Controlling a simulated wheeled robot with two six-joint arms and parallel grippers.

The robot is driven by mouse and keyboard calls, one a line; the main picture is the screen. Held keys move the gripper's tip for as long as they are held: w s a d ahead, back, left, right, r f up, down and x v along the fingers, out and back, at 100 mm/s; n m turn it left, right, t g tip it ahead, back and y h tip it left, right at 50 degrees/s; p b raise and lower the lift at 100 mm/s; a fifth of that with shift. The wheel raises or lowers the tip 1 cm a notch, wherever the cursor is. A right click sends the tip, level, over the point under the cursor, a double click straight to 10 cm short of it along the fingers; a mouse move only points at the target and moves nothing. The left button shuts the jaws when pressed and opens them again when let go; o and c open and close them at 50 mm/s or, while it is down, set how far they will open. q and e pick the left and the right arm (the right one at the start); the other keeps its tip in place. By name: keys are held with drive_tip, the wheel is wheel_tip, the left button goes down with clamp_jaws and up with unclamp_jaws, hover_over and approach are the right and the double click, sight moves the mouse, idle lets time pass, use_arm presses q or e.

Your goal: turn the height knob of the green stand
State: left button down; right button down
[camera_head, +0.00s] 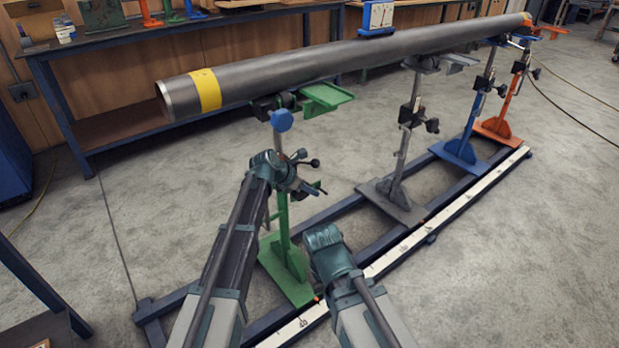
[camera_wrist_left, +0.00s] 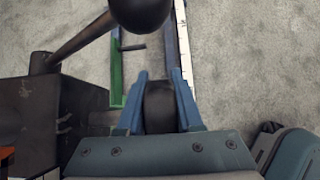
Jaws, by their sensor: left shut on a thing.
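The green stand (camera_head: 282,220) stands on the rail frame under the near end of the steel pipe (camera_head: 290,65). My left gripper (camera_head: 306,186) is at its post, just below the pipe. In the left wrist view, the blue fingers (camera_wrist_left: 158,88) are shut on a dark round height knob (camera_wrist_left: 159,108), one finger on each side. A lever with a black ball (camera_wrist_left: 140,8) is close beyond it. My right gripper (camera_head: 323,238) is right of the green stand's post, low over the frame; its fingers cannot be made out.
The pipe also rests on a grey stand (camera_head: 402,145), a blue stand (camera_head: 475,120) and an orange stand (camera_head: 512,95) to the right. A white scale strip (camera_head: 400,250) runs along the frame.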

use_arm(q)
drive_tip(key=shift+f+g+y+p, duration=0.25)
drive_tip(key=shift+g+y+p, duration=0.55)
drive_tip(key=shift+y, duration=0.3)
drive_tip(key=shift+s+a+f+g+y+p, duration=0.15)
drive_tip(key=shift+f+g+y+p, duration=0.1)
drive_tip(key=shift+g+y, duration=0.2)
drive_tip(key=shift+s+a+f+g+y+p, duration=0.15)
drive_tip(key=shift+g+y+p, duration=0.15)
drive_tip(key=shift+y, duration=0.25)
drive_tip(key=c, duration=0.6)
unclamp_jaws()
drive_tip(key=shift+o, duration=0.2)
drive_tip(key=shift+f, duration=0.1)
